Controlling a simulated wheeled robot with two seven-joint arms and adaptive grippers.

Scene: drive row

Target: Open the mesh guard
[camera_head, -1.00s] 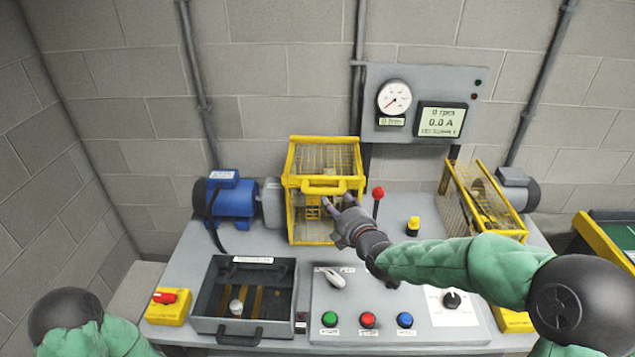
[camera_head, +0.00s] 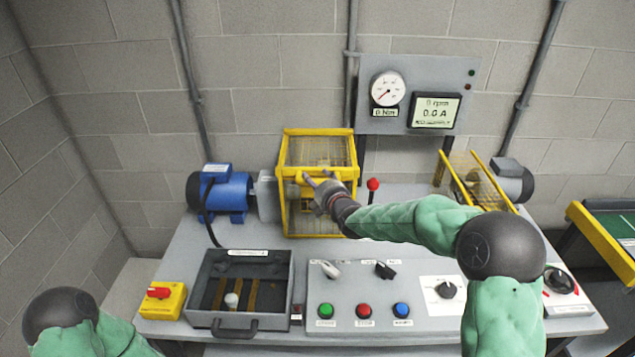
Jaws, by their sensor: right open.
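The mesh guard (camera_head: 317,146) is a yellow-framed wire cage at the back centre of the grey bench, beside the blue motor (camera_head: 220,193). Its lid looks down. A yellow handle (camera_head: 345,173) runs along the cage's upper front edge. My right gripper (camera_head: 314,178) is open, with its fingers at this handle. I cannot tell whether they touch it. The gripper and wrist hide part of the handle and the cage front. My left gripper is out of view; only part of my left arm shows at the lower left.
A control panel (camera_head: 330,292) with coloured buttons and knobs is at the front. A red-topped lever (camera_head: 373,184) stands right of the guard. An open grey tray (camera_head: 203,283) is front left. A second yellow mesh guard (camera_head: 459,180) stands right. A gauge board (camera_head: 418,75) rises behind.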

